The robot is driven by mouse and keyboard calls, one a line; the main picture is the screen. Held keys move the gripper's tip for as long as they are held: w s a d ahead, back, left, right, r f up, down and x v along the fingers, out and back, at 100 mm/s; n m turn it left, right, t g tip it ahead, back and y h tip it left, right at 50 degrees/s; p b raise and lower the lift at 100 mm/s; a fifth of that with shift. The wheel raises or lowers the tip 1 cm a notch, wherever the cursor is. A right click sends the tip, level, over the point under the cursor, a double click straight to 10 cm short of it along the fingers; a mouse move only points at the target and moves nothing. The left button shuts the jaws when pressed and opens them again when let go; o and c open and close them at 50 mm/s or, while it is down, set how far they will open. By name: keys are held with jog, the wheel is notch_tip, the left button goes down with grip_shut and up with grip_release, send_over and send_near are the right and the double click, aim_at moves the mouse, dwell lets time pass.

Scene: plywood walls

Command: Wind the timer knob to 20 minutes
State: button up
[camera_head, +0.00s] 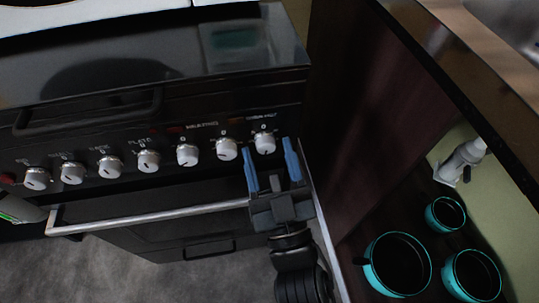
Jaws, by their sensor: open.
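A row of several silver knobs runs along the black front panel of the stove (90,120). The rightmost knob (265,142) sits under small white lettering that is too blurred to read fully, so I cannot tell from the print whether it is the timer. My gripper (268,152) is open, with its two blue fingers pointing up at the panel. The rightmost knob appears between the fingertips in the picture. I cannot tell how deep the fingers reach or whether they touch it. The minute marks are too small to read.
A silver oven door handle (150,218) runs below the knobs, left of my gripper. A dark cabinet side (350,110) stands close on the right. Teal-rimmed pots (398,264) and a white spray bottle (460,160) stand at the lower right.

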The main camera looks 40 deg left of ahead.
jog(key=c, duration=1)
jog(key=shift+c, duration=0.2)
dwell(0.8)
jog(key=o, duration=1)
jog(key=shift+o, duration=0.2)
jog(key=v, duration=0.7)
jog(key=shift+s+d+f, duration=0.15)
jog(key=shift+s+d, duration=0.05)
jog(key=shift+d, duration=0.15)
